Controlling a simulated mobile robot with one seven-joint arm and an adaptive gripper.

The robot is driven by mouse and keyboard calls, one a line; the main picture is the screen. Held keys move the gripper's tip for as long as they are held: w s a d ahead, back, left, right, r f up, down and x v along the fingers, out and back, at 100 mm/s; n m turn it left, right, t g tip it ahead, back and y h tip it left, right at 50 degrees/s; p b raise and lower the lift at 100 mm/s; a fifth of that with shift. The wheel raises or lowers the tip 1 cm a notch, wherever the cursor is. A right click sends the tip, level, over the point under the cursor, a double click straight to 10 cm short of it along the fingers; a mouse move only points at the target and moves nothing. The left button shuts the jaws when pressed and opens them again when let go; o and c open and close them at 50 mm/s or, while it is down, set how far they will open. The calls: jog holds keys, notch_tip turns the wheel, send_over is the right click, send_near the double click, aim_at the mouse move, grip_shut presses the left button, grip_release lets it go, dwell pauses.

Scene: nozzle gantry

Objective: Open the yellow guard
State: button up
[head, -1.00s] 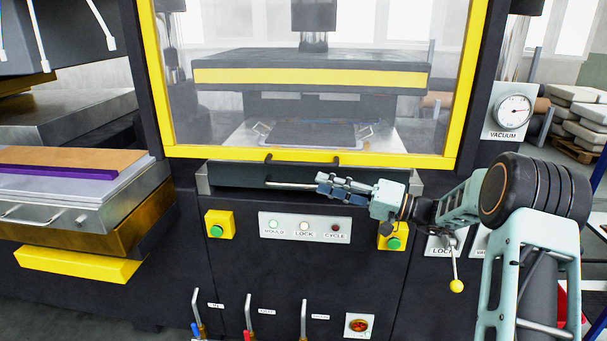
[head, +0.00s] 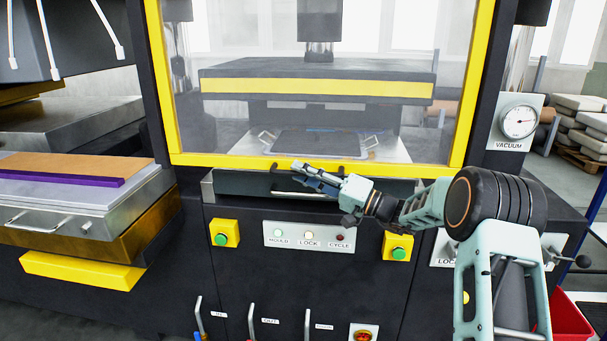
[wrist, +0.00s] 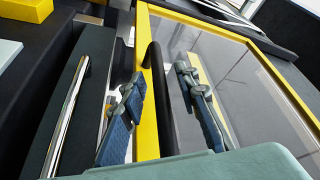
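The yellow guard (head: 215,161) is a clear panel in a yellow frame. It stands lowered across the front of the press, and its yellow bar also shows in the wrist view (wrist: 148,125). A black bar handle (wrist: 156,85) is fixed along its lower edge. My gripper (head: 299,168) is at this handle in the head view and hides its middle. In the wrist view my gripper (wrist: 159,78) is open, one finger on each side of the handle. Neither finger clearly touches it.
A dark drawer (head: 240,184) with a metal bar handle (wrist: 70,115) lies just below the guard. Two green buttons on yellow boxes (head: 224,233) flank a lamp panel (head: 308,237). Inside is a press plate (head: 320,88). A loaded tray (head: 70,215) stands at left.

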aim_at(304, 9)
jog(key=shift+c, duration=0.6)
grip_shut()
notch_tip(304, 9, up, 38)
jog(key=p, duration=0.8)
jog(key=shift+r, duration=0.15)
jog(key=shift+o, duration=0.6)
grip_release()
